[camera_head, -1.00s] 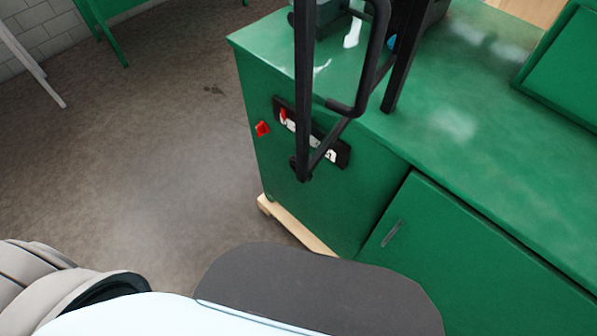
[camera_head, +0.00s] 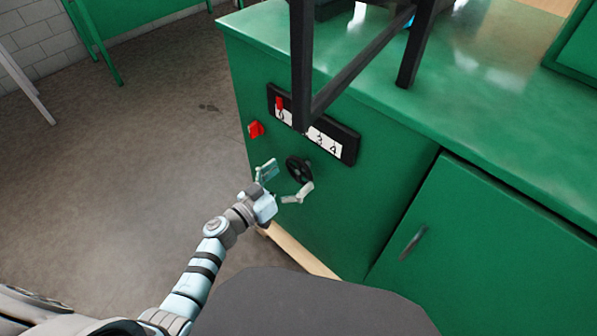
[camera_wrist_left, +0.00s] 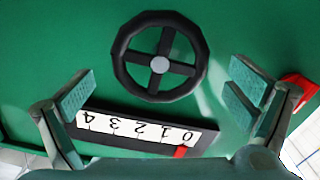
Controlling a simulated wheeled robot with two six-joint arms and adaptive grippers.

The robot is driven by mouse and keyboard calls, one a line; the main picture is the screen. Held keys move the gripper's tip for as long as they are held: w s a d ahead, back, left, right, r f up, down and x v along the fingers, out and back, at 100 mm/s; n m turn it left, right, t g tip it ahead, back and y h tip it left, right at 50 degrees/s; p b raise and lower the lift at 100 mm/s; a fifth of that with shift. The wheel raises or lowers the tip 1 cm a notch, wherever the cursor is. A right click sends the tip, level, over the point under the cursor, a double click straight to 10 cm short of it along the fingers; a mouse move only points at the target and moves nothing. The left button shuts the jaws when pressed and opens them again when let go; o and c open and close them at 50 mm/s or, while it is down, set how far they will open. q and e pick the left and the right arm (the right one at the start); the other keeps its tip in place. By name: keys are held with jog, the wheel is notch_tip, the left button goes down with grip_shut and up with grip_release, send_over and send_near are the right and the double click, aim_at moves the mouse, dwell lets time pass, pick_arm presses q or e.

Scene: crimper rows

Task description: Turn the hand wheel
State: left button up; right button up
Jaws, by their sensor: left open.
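The black hand wheel (camera_head: 299,169) is on the side face of the green cabinet. In the left wrist view the wheel (camera_wrist_left: 160,56) shows whole, with spokes and a grey hub. My left gripper (camera_head: 284,185) is open in front of the wheel, its fingers apart on either side. In the left wrist view my open left gripper (camera_wrist_left: 155,92) has nothing between its pads, and the wheel lies ahead of them. A scale (camera_head: 312,128) with a red pointer sits above the wheel; in the left wrist view the scale (camera_wrist_left: 140,128) is upside down and the pointer is at 0.
A red knob (camera_head: 255,129) sits left of the scale. A black frame (camera_head: 340,85) stands in front of the cabinet top. A cabinet door with a handle (camera_head: 413,243) is at the right. The floor (camera_head: 120,150) at the left is clear.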

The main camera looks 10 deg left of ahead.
pick_arm(q)
jog(key=shift+x, duration=1.45)
jog(key=shift+c, duration=0.6)
jog(key=c, duration=1.1)
jog(key=shift+o, duration=0.2)
